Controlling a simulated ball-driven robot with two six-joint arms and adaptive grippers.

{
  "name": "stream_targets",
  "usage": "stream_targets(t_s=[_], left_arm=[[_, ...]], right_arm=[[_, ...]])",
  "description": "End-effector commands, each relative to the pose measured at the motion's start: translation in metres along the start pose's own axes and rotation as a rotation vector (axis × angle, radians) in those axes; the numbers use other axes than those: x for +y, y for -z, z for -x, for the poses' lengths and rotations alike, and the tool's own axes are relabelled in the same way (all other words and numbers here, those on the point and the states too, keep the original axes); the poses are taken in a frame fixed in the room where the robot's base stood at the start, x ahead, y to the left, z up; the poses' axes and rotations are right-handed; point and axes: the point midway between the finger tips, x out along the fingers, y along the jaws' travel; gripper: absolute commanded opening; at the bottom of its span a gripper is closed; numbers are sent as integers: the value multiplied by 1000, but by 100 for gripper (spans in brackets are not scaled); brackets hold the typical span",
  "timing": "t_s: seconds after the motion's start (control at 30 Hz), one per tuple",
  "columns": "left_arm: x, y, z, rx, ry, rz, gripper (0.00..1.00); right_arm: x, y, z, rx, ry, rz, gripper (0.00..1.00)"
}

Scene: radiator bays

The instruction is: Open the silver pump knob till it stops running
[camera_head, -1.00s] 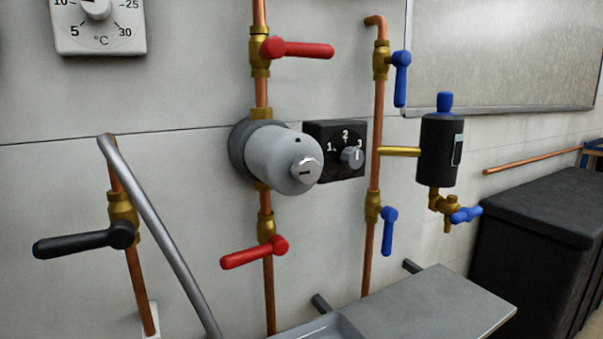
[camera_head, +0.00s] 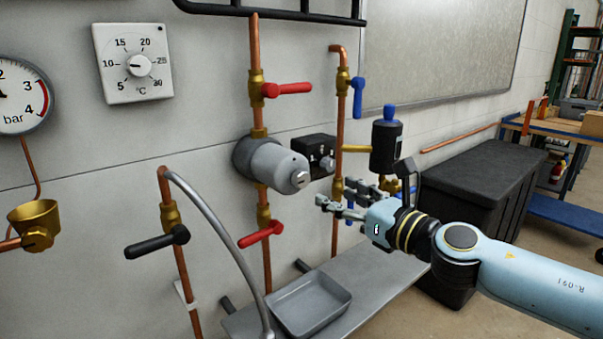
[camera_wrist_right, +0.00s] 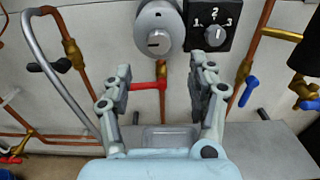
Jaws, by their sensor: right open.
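The grey pump (camera_head: 268,160) sits on the copper pipe in the head view, with a silver slotted knob (camera_head: 299,178) on its front face. In the right wrist view the knob (camera_wrist_right: 158,41) shows ahead, its slot lying about level. The black box (camera_head: 309,146) beside the pump carries a small grey dial marked 1, 2, 3; in the right wrist view this dial (camera_wrist_right: 215,36) points up at 2. My right gripper (camera_head: 335,196) is open and empty, below and right of the knob and apart from it. My left gripper is not in view.
Red levers (camera_head: 285,90) sit on the pump's pipe above and below it. Blue levers (camera_head: 358,97) and a black cylinder (camera_head: 386,140) stand to the right. A grey tray (camera_head: 315,302) rests on the shelf below. A grey hose (camera_head: 215,215) arches at left.

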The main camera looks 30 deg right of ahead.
Motion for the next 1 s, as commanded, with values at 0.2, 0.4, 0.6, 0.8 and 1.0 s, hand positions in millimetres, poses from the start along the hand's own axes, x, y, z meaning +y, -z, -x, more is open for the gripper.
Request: stream_targets(t_s=[0.2, 0.4, 0.6, 0.8, 1.0], left_arm=[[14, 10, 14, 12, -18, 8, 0], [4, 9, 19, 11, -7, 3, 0], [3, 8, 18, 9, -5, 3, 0], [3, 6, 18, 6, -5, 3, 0], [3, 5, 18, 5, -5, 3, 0]], right_arm=[[0, -2, -39, -4, 4, -8, 58], [1, 0, -77, -2, 2, -8, 58], [0, 1, -98, -1, 1, -8, 58], [1, 2, -102, 1, 1, -7, 58], [0, 2, -102, 1, 1, -7, 49]])
